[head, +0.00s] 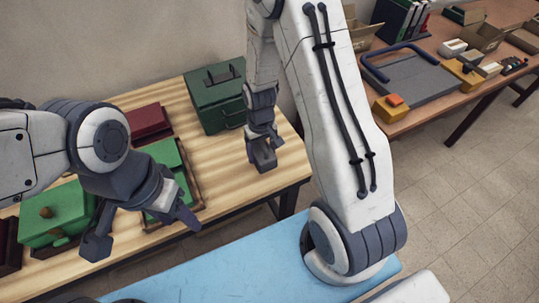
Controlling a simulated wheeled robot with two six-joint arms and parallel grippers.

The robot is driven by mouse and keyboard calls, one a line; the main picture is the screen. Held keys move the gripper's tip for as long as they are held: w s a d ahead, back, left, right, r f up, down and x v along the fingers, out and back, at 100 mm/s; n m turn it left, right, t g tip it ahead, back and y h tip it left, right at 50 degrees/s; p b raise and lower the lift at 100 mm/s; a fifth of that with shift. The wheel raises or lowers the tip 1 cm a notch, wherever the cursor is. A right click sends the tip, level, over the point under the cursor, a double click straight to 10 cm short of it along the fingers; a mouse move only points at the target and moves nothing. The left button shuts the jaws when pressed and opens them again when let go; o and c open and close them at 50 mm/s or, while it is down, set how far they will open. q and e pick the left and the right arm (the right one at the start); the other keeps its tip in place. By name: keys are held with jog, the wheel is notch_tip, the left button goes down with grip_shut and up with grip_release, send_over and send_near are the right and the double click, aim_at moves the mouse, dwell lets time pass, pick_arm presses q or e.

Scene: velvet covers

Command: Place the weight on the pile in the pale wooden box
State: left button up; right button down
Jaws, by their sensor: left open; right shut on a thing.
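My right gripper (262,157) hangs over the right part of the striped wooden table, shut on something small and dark. The held thing is hard to tell from the dark fingers, so I cannot say for sure that it is the weight. My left gripper (142,230) is open and empty, its fingers spread wide near the table's front edge. Behind it, a brown-rimmed box (201,190) holds flat green pieces (168,156). The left arm hides part of this box. I cannot clearly make out a pale wooden box.
A green case (214,97) stands at the back of the wooden table (215,160), near a dark red stack (148,122). Green pieces with brown knobs (55,214) lie at left. A blue surface (235,272) is in front. A cluttered brown desk (455,100) stands at right.

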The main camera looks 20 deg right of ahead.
aim_at(259, 157)
jog(key=shift+w+f, duration=0.3)
jog(key=shift+w, duration=0.25)
jog(key=shift+w+f, duration=0.25)
jog(key=shift+w, duration=0.25)
jog(key=shift+f+p, duration=0.6)
jog(key=shift+f, duration=1.4)
jog(key=shift+f, duration=0.15)
